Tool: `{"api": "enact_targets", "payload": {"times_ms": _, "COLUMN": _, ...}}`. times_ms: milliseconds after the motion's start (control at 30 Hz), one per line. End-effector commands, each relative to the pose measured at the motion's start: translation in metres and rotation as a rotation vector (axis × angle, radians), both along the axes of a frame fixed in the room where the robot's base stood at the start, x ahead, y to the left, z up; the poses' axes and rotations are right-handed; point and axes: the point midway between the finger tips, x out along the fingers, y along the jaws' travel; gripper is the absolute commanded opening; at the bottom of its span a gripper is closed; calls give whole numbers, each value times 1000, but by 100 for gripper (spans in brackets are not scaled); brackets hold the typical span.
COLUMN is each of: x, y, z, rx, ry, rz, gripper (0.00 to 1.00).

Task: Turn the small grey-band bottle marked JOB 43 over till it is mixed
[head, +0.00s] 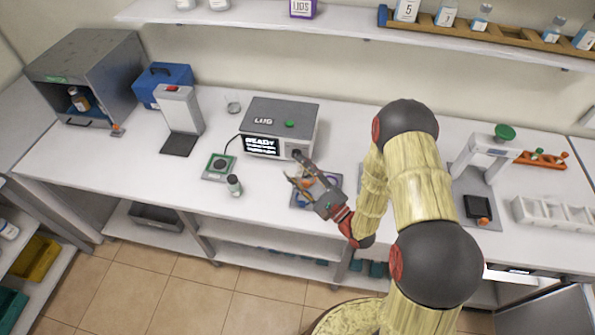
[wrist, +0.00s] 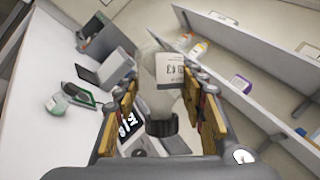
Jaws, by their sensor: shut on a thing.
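My gripper (head: 308,184) is in front of the grey LUG machine, above the bench. In the wrist view its two yellow-padded fingers (wrist: 162,105) are shut on a small pale bottle. The bottle (wrist: 171,72) has a white label that looks to read 43, with its characters upside down in the picture. Its dark cap (wrist: 161,127) is at the lower end in that view. The band's colour is not clear. In the head view the bottle is hard to make out against the fingers, so I cannot tell its exact tilt.
The LUG machine (head: 282,119) shows READY. A small green-and-grey plate (head: 219,167) and another small bottle (head: 234,185) stand to its left. A mat (head: 333,180) lies partly under my gripper. A white stand (head: 491,152) is at the right. The bench's left front is clear.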

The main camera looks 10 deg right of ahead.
Motion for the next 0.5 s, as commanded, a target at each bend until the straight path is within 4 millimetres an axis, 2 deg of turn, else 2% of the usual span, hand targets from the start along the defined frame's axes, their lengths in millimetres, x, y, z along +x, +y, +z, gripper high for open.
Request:
{"api": "enact_targets", "payload": {"times_ms": 200, "x": 0, "y": 0, "z": 1, "rx": 81, "ry": 27, "rz": 0, "gripper": 15}}
{"api": "enact_targets", "payload": {"times_ms": 400, "x": 0, "y": 0, "z": 1, "rx": 70, "ry": 24, "rz": -1, "gripper": 15}}
{"api": "enact_targets", "payload": {"times_ms": 500, "x": 1, "y": -1, "z": 2, "rx": 2, "ry": -3, "rz": -3, "gripper": 15}}
